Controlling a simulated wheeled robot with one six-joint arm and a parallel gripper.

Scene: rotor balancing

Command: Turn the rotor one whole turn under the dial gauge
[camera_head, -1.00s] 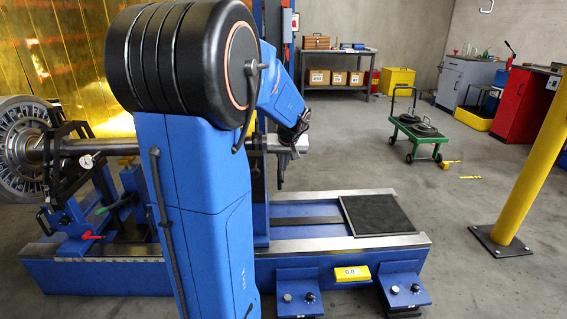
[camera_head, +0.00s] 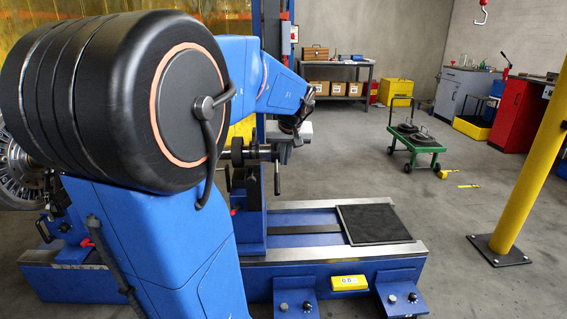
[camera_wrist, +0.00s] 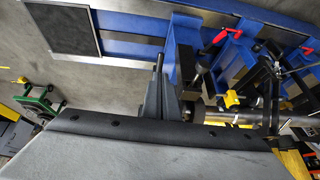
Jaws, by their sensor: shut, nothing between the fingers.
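The rotor's bladed disc (camera_head: 14,168) shows at the far left of the head view, mostly hidden behind my arm. The free end of its shaft (camera_head: 238,152) shows right of my arm, over the blue pedestal. The shaft (camera_wrist: 232,118) also crosses the right side of the wrist view. The dial gauge cannot be made out now in the head view, where my arm covers the middle of the machine. My gripper (camera_head: 277,188) is shut and empty, pointing down beside the shaft end. Its closed fingers (camera_wrist: 158,66) show in the wrist view, apart from the shaft.
The blue machine bed (camera_head: 330,218) carries a black mat (camera_head: 374,224) on its right. Red clamp levers (camera_wrist: 222,36) and brackets crowd the rotor supports.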

